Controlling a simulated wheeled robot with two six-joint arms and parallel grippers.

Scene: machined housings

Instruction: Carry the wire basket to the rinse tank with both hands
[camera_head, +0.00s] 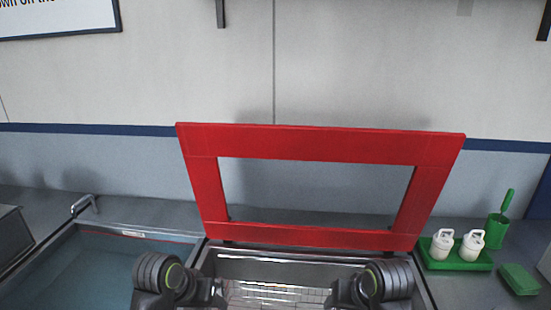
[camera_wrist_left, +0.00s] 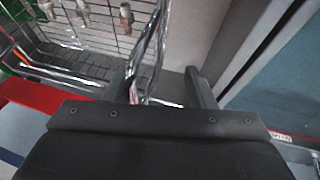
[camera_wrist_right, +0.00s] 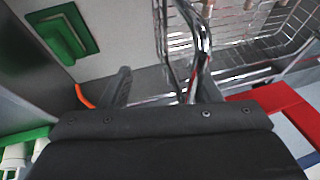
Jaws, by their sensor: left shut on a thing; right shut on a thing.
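The wire basket (camera_head: 272,293) sits within the middle tank in the head view, its lower part cut off by the frame. Its mesh and bright handle show in the left wrist view (camera_wrist_left: 95,40) and the right wrist view (camera_wrist_right: 245,50). Several small pale parts (camera_wrist_left: 126,18) are in it. My left gripper (camera_head: 216,292) is shut on the basket's left handle, and my right gripper (camera_head: 338,293) on its right handle. The tank with bluish water (camera_head: 95,268), seemingly the rinse tank, lies to the left, beside the middle tank.
A red frame-shaped lid (camera_head: 320,143) stands raised behind the middle tank (camera_head: 290,266). A faucet (camera_head: 85,204) is at the left tank's back edge. On the right counter are a green tray (camera_head: 482,264) with two white bottles, a green cup (camera_head: 497,232) and a green block (camera_head: 520,279).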

